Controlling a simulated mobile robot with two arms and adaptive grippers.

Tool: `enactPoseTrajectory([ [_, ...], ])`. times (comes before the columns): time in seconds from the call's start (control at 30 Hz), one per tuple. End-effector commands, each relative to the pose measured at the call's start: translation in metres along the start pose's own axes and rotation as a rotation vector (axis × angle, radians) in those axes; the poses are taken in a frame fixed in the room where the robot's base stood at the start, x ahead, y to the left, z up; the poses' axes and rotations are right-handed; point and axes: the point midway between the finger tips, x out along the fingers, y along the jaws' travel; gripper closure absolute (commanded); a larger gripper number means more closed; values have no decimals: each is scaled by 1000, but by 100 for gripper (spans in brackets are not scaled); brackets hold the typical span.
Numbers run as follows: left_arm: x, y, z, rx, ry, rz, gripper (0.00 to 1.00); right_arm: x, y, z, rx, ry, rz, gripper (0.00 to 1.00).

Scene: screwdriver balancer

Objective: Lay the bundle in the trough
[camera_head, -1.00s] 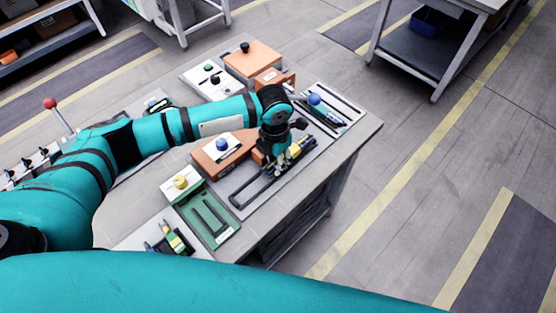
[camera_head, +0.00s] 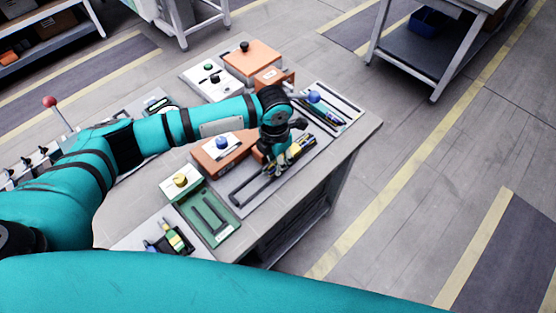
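A dark, narrow trough-like frame (camera_head: 240,193) lies on the grey plate near the right side of the table. A yellow and black bundle (camera_head: 299,148) is at its far end, partly hidden by my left gripper. My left gripper (camera_head: 275,166) points down right at the bundle, low over the frame. Its fingers are dark and small here, so I cannot tell whether they are shut on the bundle or whether the bundle touches the frame. My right gripper is out of view.
An orange block with a blue knob (camera_head: 222,146) stands left of the frame. A green tray with a yellow knob (camera_head: 180,180) is nearer. Colourful tools (camera_head: 174,237) lie at the near edge. A plate with a blue ball (camera_head: 314,97) is beyond. Open floor lies right.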

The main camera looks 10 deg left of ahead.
Motion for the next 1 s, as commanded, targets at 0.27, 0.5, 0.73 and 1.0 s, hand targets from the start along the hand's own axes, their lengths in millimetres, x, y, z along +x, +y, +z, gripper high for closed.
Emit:
enactPoseTrajectory([
  [0.27, 13, 15, -12, -23, 33, 27, 46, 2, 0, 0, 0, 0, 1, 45],
  [0.5, 11, 14, -10, -21, 28, 23, 46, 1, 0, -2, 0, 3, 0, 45],
  [0.73, 8, 11, -8, -18, 23, 18, 46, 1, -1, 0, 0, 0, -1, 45],
  [1.0, -31, 12, -6, -19, 17, 19, 46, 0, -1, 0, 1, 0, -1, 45],
])
